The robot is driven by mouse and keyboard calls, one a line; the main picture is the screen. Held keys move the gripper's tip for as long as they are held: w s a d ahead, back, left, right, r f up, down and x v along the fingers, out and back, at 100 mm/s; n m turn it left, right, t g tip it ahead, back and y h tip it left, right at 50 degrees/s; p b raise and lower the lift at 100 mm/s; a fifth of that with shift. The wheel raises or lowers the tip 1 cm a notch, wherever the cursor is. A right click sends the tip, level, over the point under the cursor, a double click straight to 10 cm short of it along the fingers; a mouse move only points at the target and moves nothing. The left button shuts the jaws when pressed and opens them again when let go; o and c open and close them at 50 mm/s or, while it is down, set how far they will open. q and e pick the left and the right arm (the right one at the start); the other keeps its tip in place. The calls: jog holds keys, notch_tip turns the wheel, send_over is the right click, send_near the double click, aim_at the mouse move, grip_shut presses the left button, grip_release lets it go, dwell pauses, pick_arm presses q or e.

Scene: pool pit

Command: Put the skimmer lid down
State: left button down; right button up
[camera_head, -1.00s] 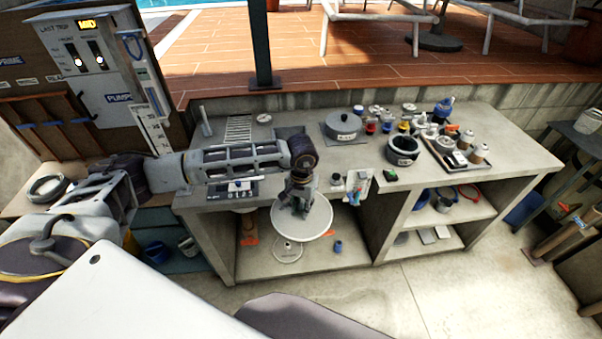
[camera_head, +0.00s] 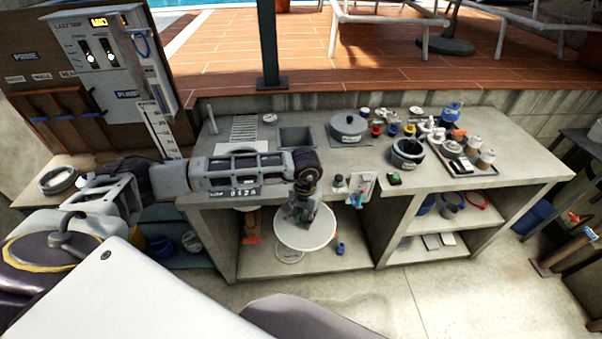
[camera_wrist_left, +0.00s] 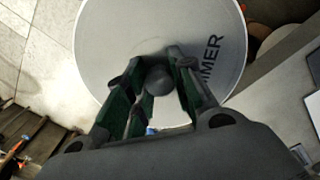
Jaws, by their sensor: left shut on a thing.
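The skimmer lid (camera_head: 290,238) is a round white disc with a knob in its middle. It hangs in front of the bench, over the open lower shelf in the head view. In the left wrist view, the lid (camera_wrist_left: 115,45) fills the upper middle and shows dark letters ending in "MMER". My left gripper (camera_head: 303,218) points down and is shut on the lid's grey knob (camera_wrist_left: 158,79). A square opening (camera_head: 297,138) shows in the bench top behind my left arm. My right gripper is not in view.
The bench top (camera_head: 235,210) carries a lidded grey pot (camera_head: 348,127), a dark round pot (camera_head: 408,152), a tray with jars (camera_head: 485,159) and several small coloured items. A small green-buttoned object (camera_head: 394,178) sits near the front edge. Bare bench top surrounds the opening.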

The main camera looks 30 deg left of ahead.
pick_arm(q)
jog(key=shift+d, duration=0.15)
jog(key=shift+w+a+r+n, duration=0.25)
jog(key=shift+w+n, duration=0.15)
jog(key=shift+w, duration=0.15)
jog(key=shift+n, duration=0.8)
jog(key=w+a+r, duration=0.1)
jog(key=w+r, duration=0.1)
jog(key=w+a, duration=0.1)
jog(key=shift+w+a+r, duration=0.3)
jog(key=shift+w+r, duration=0.1)
jog(key=w+a+r+n, duration=0.1)
jog(key=a+r+n, duration=0.2)
jog(key=n, duration=0.9)
jog(key=w+a+r+n, duration=0.1)
jog(key=a+r+n, duration=0.2)
jog(key=n, duration=1)
jog(key=shift+w+a+n, duration=0.2)
jog(key=shift+a+n, duration=0.1)
jog(key=shift+a, duration=1.5)
jog(key=shift+n, duration=0.4)
